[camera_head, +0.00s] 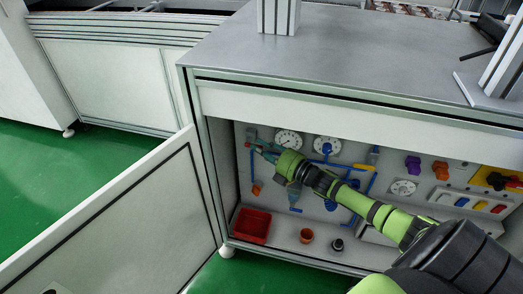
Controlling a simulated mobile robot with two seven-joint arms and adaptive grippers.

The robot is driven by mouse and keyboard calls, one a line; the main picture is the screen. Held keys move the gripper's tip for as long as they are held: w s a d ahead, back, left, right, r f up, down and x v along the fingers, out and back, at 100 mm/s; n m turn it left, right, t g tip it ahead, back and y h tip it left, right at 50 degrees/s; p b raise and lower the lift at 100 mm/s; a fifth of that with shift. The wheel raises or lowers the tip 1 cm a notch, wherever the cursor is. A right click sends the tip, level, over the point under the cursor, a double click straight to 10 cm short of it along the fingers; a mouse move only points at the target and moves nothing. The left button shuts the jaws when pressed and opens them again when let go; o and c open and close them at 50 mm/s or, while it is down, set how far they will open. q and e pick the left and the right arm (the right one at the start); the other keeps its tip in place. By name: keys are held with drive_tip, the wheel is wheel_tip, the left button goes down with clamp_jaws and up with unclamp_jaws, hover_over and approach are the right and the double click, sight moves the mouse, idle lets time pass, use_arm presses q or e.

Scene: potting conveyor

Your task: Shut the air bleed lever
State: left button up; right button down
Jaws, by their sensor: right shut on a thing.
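My right arm reaches from the lower right into the open cabinet. My right gripper (262,149) is at the upper left of the panel, beside a small grey fitting (251,134) at the top of a blue pipe. It is shut on what appears to be the air bleed lever there. The fingers cover most of the lever, so its exact angle is hidden. My left gripper is not in view.
The panel bears gauges (288,140), blue pipes, an orange knob (440,170) and a purple knob (413,166). A red bin (251,225) and an orange cup (306,235) stand on the cabinet floor. The cabinet door (120,215) stands open at left.

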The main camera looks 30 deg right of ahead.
drive_tip(key=c, duration=1.3)
unclamp_jaws()
drive_tip(key=shift+d+f, duration=0.15)
drive_tip(key=shift+f, duration=0.1)
drive_tip(key=shift+o, duration=0.2)
drive_tip(key=shift+s, duration=0.1)
drive_tip(key=v, duration=1.2)
drive_tip(key=shift+r, duration=0.1)
